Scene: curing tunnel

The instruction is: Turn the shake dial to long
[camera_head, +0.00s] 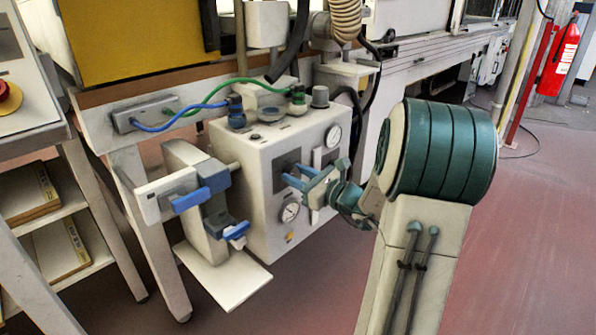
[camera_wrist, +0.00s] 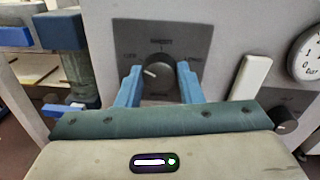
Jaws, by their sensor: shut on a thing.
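The shake dial (camera_wrist: 157,78) is a round black knob on a dark square plate on the front of a grey-white box. Small labels stand around it and are hard to read; the right one looks like "LONG". Its white mark points left and slightly up. My gripper (camera_wrist: 158,71) has its two blue fingers on either side of the knob, shut on it. In the head view my gripper (camera_head: 289,172) reaches the box front from the right, and the knob is hidden behind the fingers.
A smaller dark knob (camera_wrist: 286,120) sits at the right in the wrist view. A clamp stand with blue parts (camera_head: 205,200) stands left of the box. Red floor is open at right.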

